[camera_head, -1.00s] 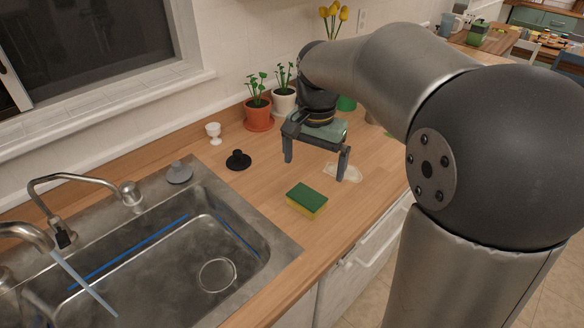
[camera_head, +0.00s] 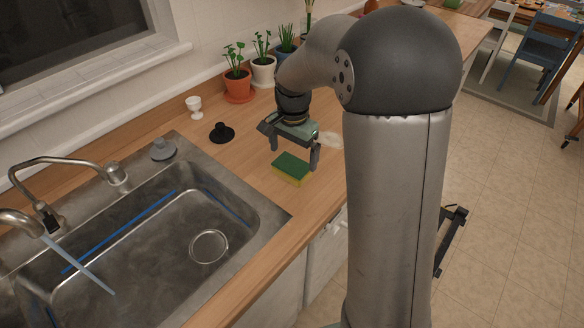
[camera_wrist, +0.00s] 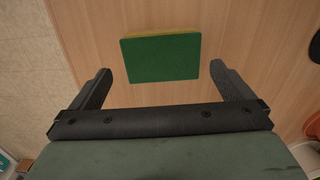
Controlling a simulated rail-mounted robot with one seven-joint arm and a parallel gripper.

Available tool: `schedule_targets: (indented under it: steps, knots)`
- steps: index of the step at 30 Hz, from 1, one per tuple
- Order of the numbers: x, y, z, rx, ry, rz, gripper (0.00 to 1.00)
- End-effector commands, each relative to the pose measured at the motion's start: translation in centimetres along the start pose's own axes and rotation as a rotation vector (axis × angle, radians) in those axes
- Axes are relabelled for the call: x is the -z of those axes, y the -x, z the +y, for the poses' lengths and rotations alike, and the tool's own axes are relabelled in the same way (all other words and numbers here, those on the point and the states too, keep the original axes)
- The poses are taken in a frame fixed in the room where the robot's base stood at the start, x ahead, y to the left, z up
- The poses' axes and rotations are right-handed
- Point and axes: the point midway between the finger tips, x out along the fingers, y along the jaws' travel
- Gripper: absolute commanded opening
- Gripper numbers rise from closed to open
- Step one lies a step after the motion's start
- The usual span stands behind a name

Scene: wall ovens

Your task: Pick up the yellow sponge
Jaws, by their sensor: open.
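The yellow sponge (camera_head: 291,169) has a green top. It lies flat on the wooden counter, just right of the sink. It also shows in the wrist view (camera_wrist: 162,58), green face up with a thin yellow edge at its far side. My gripper (camera_head: 294,160) is open and empty, above and slightly behind the sponge in the head view. In the wrist view the open fingers (camera_wrist: 160,80) are spread wider than the sponge, which lies mostly ahead of the fingertips. The fingers do not appear to touch it.
The metal sink (camera_head: 140,240) with its faucet (camera_head: 70,175) is at left. A black stopper (camera_head: 221,133), a grey stopper (camera_head: 163,150) and a white egg cup (camera_head: 194,107) stand on or near the counter's back. Potted plants (camera_head: 238,85) line the wall. Counter around the sponge is mostly clear.

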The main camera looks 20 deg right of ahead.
Motion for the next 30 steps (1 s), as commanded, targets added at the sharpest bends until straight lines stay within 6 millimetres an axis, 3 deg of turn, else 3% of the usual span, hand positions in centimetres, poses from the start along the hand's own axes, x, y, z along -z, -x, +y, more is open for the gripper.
schedule_targets:
  steps: [12,19,20,23,24,30]
  knots:
    - [-0.1,-4.9,-0.2,-0.001,0.0,0.0,1.0]
    - [-0.1,-5.2,-0.2,0.0,0.0,0.0,1.0]
    - [-0.1,-5.2,-0.2,0.0,0.0,0.0,0.97]
    - [-0.1,-5.2,-0.2,0.0,0.0,0.0,0.69]
    - [-0.1,-5.2,-0.2,0.0,0.0,0.001,0.64]
    - [-0.1,-5.1,-0.2,0.0,0.0,0.001,0.64]
